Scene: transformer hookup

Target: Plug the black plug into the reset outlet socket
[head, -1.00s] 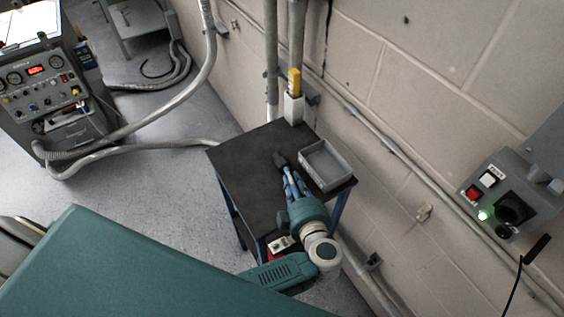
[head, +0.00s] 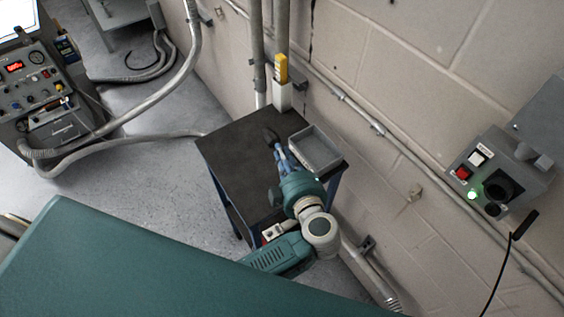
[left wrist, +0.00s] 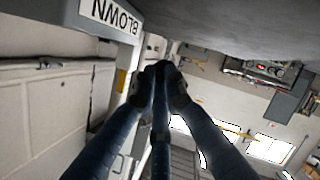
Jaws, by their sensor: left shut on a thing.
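My left gripper (head: 275,148) is shut on the black plug (head: 269,134), above the dark cart top beside the grey tray. In the left wrist view, the gripper's dark blue fingers (left wrist: 162,85) close on a dark thing (left wrist: 163,72) at their tips. A grey wall box (head: 490,170) at the right has a round black socket (head: 503,187), a red button (head: 462,173), a white button and a lit green lamp (head: 472,195). The plug is well away from this box. My right gripper is not in view.
The grey tray (head: 316,150) sits on the cart (head: 230,160); a "BLOWN" label (left wrist: 112,14) shows in the left wrist view. A black cable (head: 505,265) hangs below the wall box. Pipes run along the wall.

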